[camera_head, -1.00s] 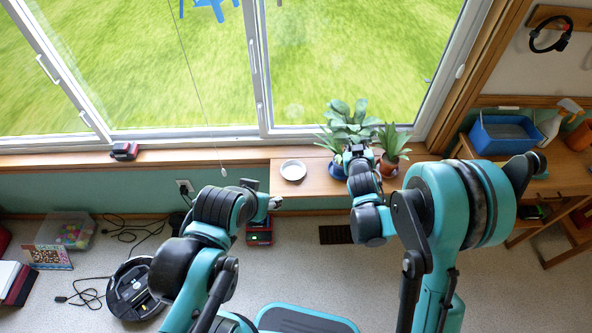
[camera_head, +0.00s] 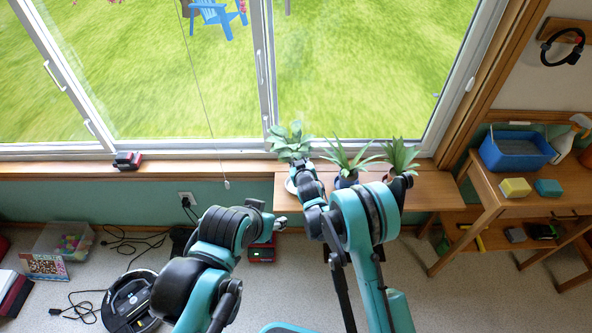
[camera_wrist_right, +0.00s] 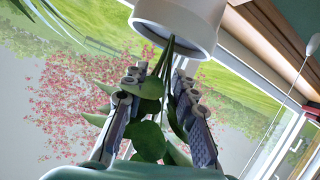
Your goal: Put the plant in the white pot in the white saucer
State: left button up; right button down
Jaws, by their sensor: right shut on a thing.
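The plant with broad leaves (camera_head: 290,138) is above the window shelf at the left end of the plant row. Its white pot (camera_wrist_right: 178,18) shows in the right wrist view, with stems and leaves running between my fingers. My right gripper (camera_wrist_right: 160,103) is shut on this plant at the stems, beside the pot's rim. In the head view my right arm hides the pot. The white saucer (camera_head: 290,186) shows only as a sliver beside my right arm, below the plant; I cannot tell whether the pot touches it. My left gripper (camera_head: 269,213) is open and empty, left of the shelf.
A spiky plant (camera_head: 350,160) in a dark blue pot and another spiky plant (camera_head: 401,154) stand to the right on the wooden shelf (camera_head: 435,190). The window is close behind. A side table with a blue bin (camera_head: 517,148) and sponges is at the right.

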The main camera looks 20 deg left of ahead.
jog(key=shift+a+f, duration=0.2)
jog(key=shift+a, duration=0.15)
jog(key=shift+f, duration=0.2)
notch_tip(320, 180, down, 4)
jog(key=shift+r+b, duration=0.15)
jog(key=shift+b, duration=0.9)
jog(key=shift+r, duration=0.1)
jog(key=c, duration=1.2)
grip_release()
